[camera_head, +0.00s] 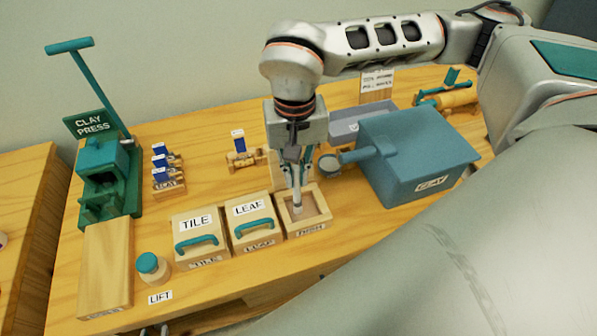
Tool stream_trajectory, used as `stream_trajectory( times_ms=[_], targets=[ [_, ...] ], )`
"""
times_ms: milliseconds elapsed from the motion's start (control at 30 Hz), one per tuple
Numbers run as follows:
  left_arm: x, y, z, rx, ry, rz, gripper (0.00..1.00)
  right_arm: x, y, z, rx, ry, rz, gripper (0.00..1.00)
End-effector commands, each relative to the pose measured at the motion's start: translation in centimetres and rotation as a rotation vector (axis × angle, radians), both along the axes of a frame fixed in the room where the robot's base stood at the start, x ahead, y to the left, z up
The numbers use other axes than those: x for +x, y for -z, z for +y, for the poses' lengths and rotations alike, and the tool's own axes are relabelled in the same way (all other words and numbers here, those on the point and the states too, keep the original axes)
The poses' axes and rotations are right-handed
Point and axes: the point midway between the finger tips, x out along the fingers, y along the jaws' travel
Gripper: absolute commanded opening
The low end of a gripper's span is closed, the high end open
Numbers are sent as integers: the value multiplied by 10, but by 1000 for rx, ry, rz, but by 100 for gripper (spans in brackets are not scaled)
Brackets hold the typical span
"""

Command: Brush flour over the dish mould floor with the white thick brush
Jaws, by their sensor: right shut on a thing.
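The dish mould (323,220) is a square wooden box with an open top, in a row with two lidded moulds. Its front label is too small to read surely. My right gripper (297,163) points straight down above it, shut on the white thick brush (297,197). The brush is close to upright and its lower end reaches down into the mould's recess. Whether its tip touches the floor is hard to tell. Any flour on the mould floor cannot be made out. My left gripper is out of view.
Lidded moulds marked TILE (196,222) and LEAF (250,209) stand left of the dish mould. A blue box (418,150) with a sideways handle stands close on the right. A green clay press (107,170) is at the far left. A teal-topped jar (152,268) stands in front.

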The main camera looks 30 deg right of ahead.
Motion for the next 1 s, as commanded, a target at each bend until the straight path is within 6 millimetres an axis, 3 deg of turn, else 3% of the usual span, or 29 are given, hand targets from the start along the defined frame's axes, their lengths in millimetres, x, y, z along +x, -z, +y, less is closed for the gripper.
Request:
stream_trajectory(
  times_ms=[1000],
  targets=[
    [0, -1, 0, 0, 0, 0, 25, -4, -1, -17, -1, 0, 1, 0]
  ],
)
